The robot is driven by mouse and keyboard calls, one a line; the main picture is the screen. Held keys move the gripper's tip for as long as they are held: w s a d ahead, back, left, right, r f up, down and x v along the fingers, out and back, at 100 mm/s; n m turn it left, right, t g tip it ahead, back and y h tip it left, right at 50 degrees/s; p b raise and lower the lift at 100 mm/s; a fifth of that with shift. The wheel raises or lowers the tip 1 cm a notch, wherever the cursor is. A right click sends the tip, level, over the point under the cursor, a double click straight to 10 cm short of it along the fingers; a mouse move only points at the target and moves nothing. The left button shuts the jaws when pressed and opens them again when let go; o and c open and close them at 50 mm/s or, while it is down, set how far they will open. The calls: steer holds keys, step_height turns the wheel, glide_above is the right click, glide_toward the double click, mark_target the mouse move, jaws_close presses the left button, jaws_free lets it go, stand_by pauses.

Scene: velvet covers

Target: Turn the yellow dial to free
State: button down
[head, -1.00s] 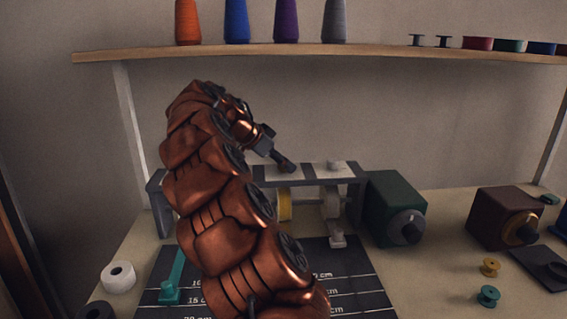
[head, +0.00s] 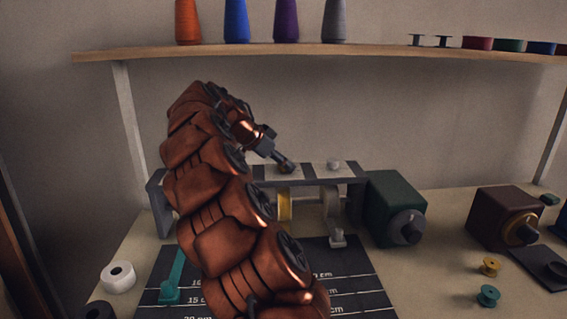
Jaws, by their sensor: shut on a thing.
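A grey rack with a dark and pale top bar (head: 312,171) stands at the back of the table. My gripper (head: 287,166) reaches down from the upper left onto the bar, right above the yellow wheel. Its fingertips are shut on a small knob there, which I take to be the yellow dial. The fingers hide most of it, and I cannot read its setting or any marks. A white knob (head: 333,165) stands on the bar to the right.
A green box with a grey knob (head: 407,226) stands right of the rack, and a brown box (head: 497,216) is farther right. A dark marked mat (head: 350,281) lies in front. Spools (head: 119,277) lie around. A shelf (head: 330,51) with thread cones runs above.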

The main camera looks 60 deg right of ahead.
steer(key=shift+f+n, duration=0.1)
steer(key=shift+n, duration=0.2)
steer(key=shift+a+n+t+h+b, duration=0.1)
steer(key=shift+n+t+h+b, duration=0.5)
steer(key=shift+n+t, duration=0.65)
steer(key=n+t, duration=0.3)
steer(key=n, duration=0.1)
steer(key=n+t, duration=0.2)
steer(key=n+t+y+p, duration=0.1)
steer(key=n+t, duration=0.1)
steer(key=n, duration=0.1)
steer(key=shift+n+y+p, duration=0.25)
steer(key=shift+y+p, duration=0.05)
steer(key=shift+n+t+y, duration=0.7)
steer(key=shift+n+y, duration=0.05)
steer(key=shift+n, duration=0.55)
steer(key=shift+n+t+y, duration=0.65)
steer(key=shift+n+y, duration=0.1)
steer(key=shift+n, duration=0.55)
steer(key=shift+r, duration=0.2)
steer(key=c, duration=0.8)
jaws_free()
steer(key=shift+o, duration=0.2)
